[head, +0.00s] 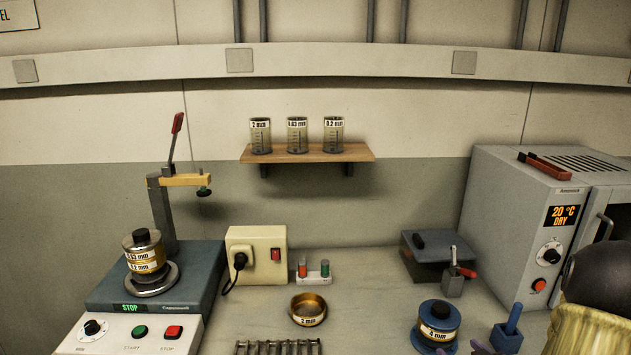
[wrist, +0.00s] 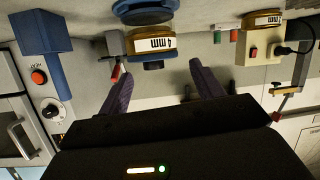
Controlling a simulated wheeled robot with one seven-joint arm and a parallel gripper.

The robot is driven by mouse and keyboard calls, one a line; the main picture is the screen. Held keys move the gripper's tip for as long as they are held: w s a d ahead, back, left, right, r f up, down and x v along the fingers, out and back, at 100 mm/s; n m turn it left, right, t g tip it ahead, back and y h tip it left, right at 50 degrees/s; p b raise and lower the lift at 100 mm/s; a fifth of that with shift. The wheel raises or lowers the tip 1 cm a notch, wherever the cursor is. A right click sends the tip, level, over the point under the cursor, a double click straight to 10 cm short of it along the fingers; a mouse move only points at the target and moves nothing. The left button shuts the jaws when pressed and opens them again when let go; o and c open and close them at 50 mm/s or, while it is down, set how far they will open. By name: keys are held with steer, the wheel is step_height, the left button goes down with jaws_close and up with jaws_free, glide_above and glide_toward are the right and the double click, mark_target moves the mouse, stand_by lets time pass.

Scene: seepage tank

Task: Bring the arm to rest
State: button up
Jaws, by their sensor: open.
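My gripper (wrist: 161,69) is open in the wrist view, with its two purple fingers spread and nothing between the tips. The dark gripper body fills the lower part of that view. The sieve also shows beyond the fingers in the wrist view (wrist: 150,43), which appears upside down. I cannot tell how far the fingers are from the sieve. Most of my arm is out of view.
A blue block-shaped tool (head: 507,335) stands close right of the sieve. The oven (head: 530,225) is behind at right. A shaker (head: 150,280) bears stacked sieves at left. A 2 mm sieve (head: 308,309) and a rack (head: 278,347) are mid-counter. A shelf (head: 300,156) holds several beakers.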

steer(key=s+a+r+m+g+p, duration=0.1)
steer(key=s+a+r+g+p, duration=0.1)
steer(key=s+a+r+g, duration=0.1)
steer(key=s+a+r+g+h+p, duration=0.1)
steer(key=s+a+r+g+p, duration=0.1)
steer(key=a, duration=0.6)
steer(key=s+a+r+m+g+p, duration=0.1)
steer(key=s+a+r+g+p, duration=0.1)
steer(key=s+a+r+g, duration=0.2)
steer(key=s+a+g, duration=0.2)
steer(key=s, duration=0.2)
steer(key=shift+a+m, duration=0.25)
steer(key=shift+m, duration=0.05)
steer(key=shift+s+r, duration=0.1)
stand_by(1.0)
